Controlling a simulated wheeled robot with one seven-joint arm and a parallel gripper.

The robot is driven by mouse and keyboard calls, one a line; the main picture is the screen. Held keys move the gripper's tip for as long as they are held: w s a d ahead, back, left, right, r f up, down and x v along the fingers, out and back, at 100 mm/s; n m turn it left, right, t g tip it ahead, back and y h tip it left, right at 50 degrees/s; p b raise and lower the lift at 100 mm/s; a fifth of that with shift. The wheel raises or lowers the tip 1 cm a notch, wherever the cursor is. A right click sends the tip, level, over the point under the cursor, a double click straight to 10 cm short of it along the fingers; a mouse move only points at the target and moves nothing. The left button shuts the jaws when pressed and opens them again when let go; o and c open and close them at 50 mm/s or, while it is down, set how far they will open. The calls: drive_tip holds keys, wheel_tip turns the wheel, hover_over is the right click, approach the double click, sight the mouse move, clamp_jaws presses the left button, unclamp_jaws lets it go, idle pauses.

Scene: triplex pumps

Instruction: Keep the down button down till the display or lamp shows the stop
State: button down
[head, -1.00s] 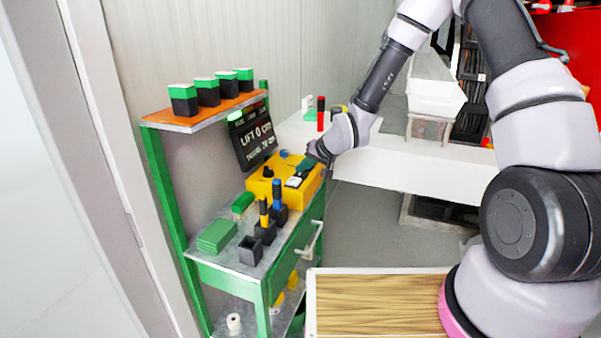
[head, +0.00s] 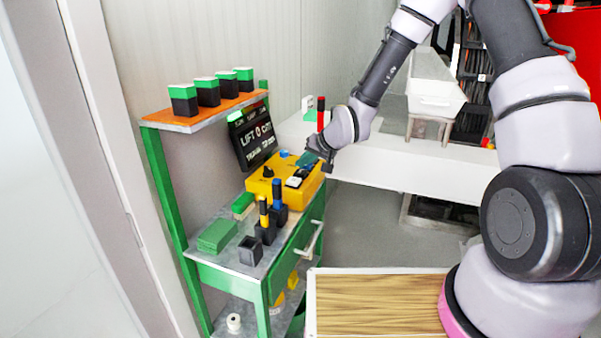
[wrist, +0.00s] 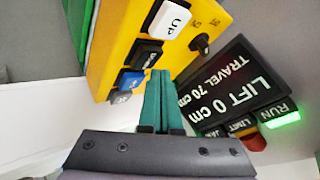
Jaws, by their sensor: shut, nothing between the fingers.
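The yellow control box (head: 257,188) sits on the green cart. In the wrist view the box (wrist: 112,45) carries a white UP button (wrist: 170,18), a black button (wrist: 145,54), and a blue button (wrist: 126,97); the lettering on the lower buttons is too small to read surely. My gripper (wrist: 160,75) is shut and empty, its teal fingertips beside the black button; contact cannot be told. It also shows above the box in the head view (head: 306,160). The display (wrist: 238,95) reads LIFT 0 cm, TRAVEL 70 cm. The RUN lamp (wrist: 284,120) glows green; the LIMIT lamp (wrist: 240,125) looks unlit.
A dark knob (wrist: 201,43) stands on the box. Tool holders with blue and yellow handles (head: 277,194) stand before it on the cart top (head: 228,256). A shelf (head: 205,115) with several green-topped blocks is above. A white table (head: 415,166) lies behind right.

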sight(303, 173)
drive_tip(key=shift+r, duration=0.15)
drive_tip(key=shift+r, duration=2.5)
drive_tip(key=shift+d+r, duration=0.1)
drive_tip(key=shift+d, duration=0.05)
drive_tip(key=s+d+r+m+h, duration=0.1)
drive_tip(key=s+d+r+h, duration=0.15)
drive_tip(key=d+r, duration=0.55)
drive_tip(key=s+d+r+h, duration=0.2)
drive_tip(key=s+d+r, duration=0.2)
drive_tip(key=d+r, duration=0.45)
drive_tip(key=s+d+r+m, duration=0.1)
drive_tip(key=s+d+r, duration=0.3)
drive_tip(key=s, duration=0.5)
drive_tip(key=s+d+r+m, duration=0.2)
drive_tip(key=s+d+r, duration=0.3)
drive_tip(key=s, duration=0.5)
drive_tip(key=shift+s+d+r+t, duration=0.25)
drive_tip(key=shift+d+r+t, duration=0.05)
drive_tip(key=shift+r, duration=0.25)
